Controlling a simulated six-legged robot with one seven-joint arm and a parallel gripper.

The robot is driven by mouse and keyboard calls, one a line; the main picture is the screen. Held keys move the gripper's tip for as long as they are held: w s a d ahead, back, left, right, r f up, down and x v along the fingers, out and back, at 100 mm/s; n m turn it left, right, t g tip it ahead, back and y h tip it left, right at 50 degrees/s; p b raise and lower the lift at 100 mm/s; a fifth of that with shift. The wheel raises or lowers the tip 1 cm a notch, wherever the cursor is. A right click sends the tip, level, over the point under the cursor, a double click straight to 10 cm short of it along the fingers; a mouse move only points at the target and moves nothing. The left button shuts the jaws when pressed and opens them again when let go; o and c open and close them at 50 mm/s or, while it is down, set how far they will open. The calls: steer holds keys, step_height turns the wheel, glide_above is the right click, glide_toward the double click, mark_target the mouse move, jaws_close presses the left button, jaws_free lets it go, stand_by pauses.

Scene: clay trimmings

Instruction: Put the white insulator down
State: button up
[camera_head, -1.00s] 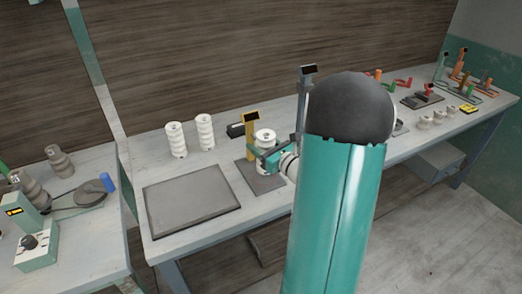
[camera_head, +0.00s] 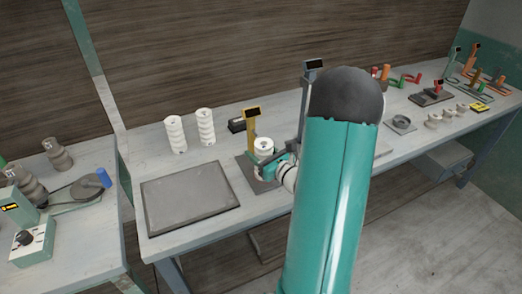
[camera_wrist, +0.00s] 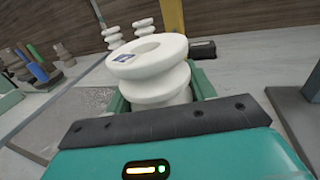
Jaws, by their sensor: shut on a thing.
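The white insulator (camera_wrist: 150,65) is a ribbed white piece with a hole in its top and a small dark label. In the head view it (camera_head: 264,146) stands upright over the grey plate of the yellow-posted gauge (camera_head: 251,130). My gripper (camera_head: 268,166) is shut on the insulator, with a green finger on each side in the wrist view (camera_wrist: 160,98). The insulator's lower part is hidden by my gripper, so I cannot tell whether it touches the plate.
Two white insulators (camera_head: 175,134) stand behind on the bench. A dark grey mat (camera_head: 190,196) lies left of the gauge. A black box (camera_head: 237,125) and a tall grey stand (camera_head: 305,105) are close by. Several small white pieces (camera_head: 447,115) are at the right.

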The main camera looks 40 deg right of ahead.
steer(key=shift+s+d+r, duration=0.1)
steer(key=shift+s+d, duration=0.05)
steer(key=shift+s, duration=0.15)
steer(key=shift+w+f, duration=0.15)
steer(key=shift+f, duration=0.05)
steer(key=o, duration=1.4)
steer(key=shift+c, duration=0.2)
steer(key=shift+o, duration=0.9)
